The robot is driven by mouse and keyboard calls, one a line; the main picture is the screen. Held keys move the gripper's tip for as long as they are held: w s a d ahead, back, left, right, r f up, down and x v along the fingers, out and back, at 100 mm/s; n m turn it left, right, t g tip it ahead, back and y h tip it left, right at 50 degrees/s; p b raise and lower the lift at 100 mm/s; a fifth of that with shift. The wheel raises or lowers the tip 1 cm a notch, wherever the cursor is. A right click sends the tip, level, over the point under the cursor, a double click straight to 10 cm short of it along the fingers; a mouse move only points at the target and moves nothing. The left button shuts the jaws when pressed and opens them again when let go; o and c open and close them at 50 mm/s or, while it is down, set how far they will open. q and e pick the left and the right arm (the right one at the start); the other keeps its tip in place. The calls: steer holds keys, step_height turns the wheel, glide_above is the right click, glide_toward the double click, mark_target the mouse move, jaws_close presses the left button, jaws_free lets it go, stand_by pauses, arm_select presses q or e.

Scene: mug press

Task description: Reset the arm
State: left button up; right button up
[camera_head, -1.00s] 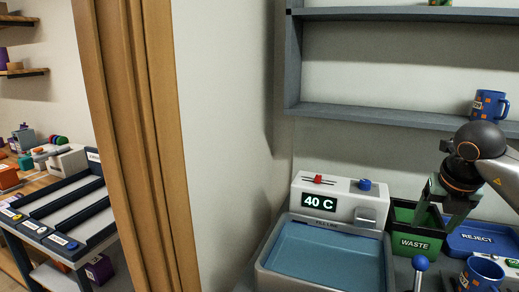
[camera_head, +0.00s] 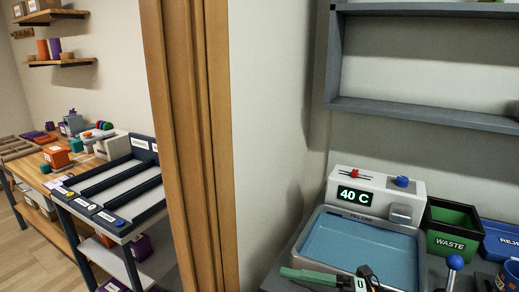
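My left gripper is out of view. The machine's display reads 40 C.
A green WASTE bin (camera_head: 451,243) and a blue REJECT tray (camera_head: 500,238) stand right of the machine. A blue-knobbed lever (camera_head: 455,262) is in front. Grey shelves (camera_head: 425,112) hang above. A wooden door post (camera_head: 190,140) separates a rack (camera_head: 110,180) and workbench at left.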

steer(key=s+d+f+m+t+h, duration=0.1)
steer(key=d+f+m+t+h, duration=0.3)
steer(key=f+m+t+h, duration=0.5)
steer(key=d+f+m+t+h, duration=0.2)
steer(key=d+f+m+h, duration=0.3)
steer(key=m, duration=0.9)
steer(key=s+d+f+m+g+h+p, duration=0.1)
steer(key=s+f+m+g, duration=0.5)
steer(key=s+f, duration=0.9)
steer(key=shift+s+d+f+g+h, duration=0.2)
steer(key=shift+f+g+h, duration=0.1)
steer(key=shift+f, duration=0.65)
